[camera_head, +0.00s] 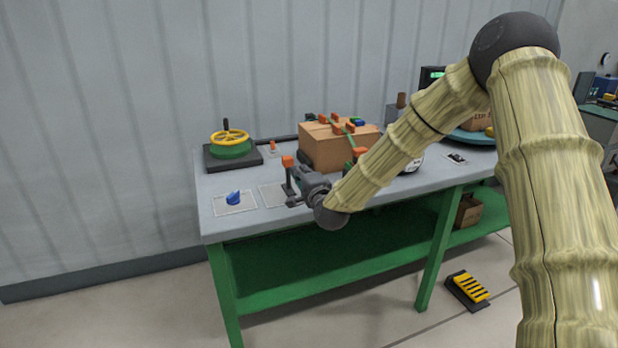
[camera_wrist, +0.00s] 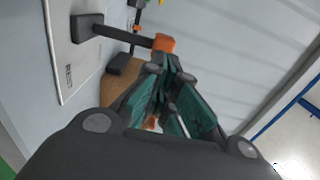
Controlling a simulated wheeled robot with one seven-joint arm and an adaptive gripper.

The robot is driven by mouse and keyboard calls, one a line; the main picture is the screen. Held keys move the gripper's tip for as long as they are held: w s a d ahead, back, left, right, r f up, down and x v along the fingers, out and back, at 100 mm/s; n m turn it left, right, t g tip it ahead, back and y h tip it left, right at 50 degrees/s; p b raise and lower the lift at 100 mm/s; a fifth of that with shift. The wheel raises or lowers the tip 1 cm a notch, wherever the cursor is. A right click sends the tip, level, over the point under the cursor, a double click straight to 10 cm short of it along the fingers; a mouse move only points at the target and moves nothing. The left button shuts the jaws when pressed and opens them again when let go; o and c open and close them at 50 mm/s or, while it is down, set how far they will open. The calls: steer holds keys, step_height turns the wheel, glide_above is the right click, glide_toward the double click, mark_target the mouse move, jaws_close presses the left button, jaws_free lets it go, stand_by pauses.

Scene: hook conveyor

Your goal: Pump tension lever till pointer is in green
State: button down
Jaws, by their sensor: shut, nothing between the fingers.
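A dark lever with an orange grip (camera_head: 288,168) stands nearly upright on a pale plate at the front of the bench. In the wrist view, its orange grip (camera_wrist: 164,43) and dark rod run from a dark base block on the plate. My gripper (camera_head: 297,182) is close beside this lever. In the wrist view, the teal fingers of my gripper (camera_wrist: 168,78) are shut and empty, with the tips near the orange grip; I cannot tell if they touch. A white round dial (camera_head: 413,164) is partly hidden behind my arm; its pointer and green zone cannot be made out.
A strapped cardboard box (camera_head: 335,150) with orange and green pieces sits behind the lever. A yellow handwheel (camera_head: 229,137) stands at back left, a blue knob (camera_head: 233,197) at front left. A yellow-striped pedal (camera_head: 468,289) is on the floor. The grey bench top (camera_head: 215,180) has some bare room at left.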

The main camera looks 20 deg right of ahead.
mark_target(293, 163)
steer(key=shift+w+a+p, duration=0.1)
steer(key=shift+w+p, duration=0.2)
steer(key=shift+w, duration=1.7)
